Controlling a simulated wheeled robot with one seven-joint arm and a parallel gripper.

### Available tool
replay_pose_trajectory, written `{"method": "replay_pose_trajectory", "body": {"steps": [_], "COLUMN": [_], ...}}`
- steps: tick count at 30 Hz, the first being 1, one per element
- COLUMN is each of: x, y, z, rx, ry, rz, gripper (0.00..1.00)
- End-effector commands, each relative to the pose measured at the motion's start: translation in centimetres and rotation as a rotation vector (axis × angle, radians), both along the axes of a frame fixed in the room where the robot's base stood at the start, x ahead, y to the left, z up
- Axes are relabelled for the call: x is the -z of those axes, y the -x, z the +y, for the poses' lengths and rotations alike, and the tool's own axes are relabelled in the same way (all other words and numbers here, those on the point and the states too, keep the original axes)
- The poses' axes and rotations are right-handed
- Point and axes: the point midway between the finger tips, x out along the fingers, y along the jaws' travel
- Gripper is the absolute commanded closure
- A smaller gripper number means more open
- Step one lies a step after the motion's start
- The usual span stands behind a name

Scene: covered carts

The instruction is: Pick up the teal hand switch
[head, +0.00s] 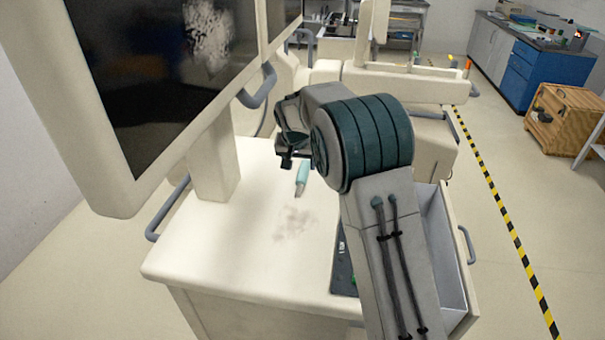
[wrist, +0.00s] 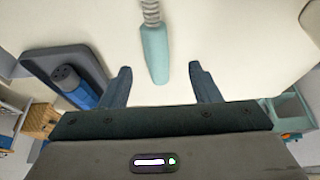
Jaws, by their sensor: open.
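The teal hand switch (head: 302,178) lies on the cream cart top (head: 230,245), below my gripper in the head view. In the wrist view the teal hand switch (wrist: 155,55) points toward the gap between my fingers, with a grey coiled cord at its far end. My gripper (wrist: 160,80) is open and empty, with one finger on each side of the switch's near end. In the head view my gripper (head: 287,160) is partly hidden by my arm. I cannot tell how high it is above the switch.
A monitor (head: 170,70) on a post (head: 212,165) stands at the cart's left. A dark tray (head: 343,270) lies at the cart's right, partly behind my arm. An open drawer (head: 445,245) sticks out on the right. The cart top's front left is clear, with a faint smudge.

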Motion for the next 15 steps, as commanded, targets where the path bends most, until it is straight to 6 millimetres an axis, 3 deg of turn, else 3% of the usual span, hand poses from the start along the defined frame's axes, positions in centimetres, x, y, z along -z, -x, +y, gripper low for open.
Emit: {"method": "replay_pose_trajectory", "body": {"steps": [15], "x": [4.7], "y": [-2.2], "z": [-0.8], "rx": [0.0], "ry": [0.0], "rz": [0.001], "gripper": [0.44]}}
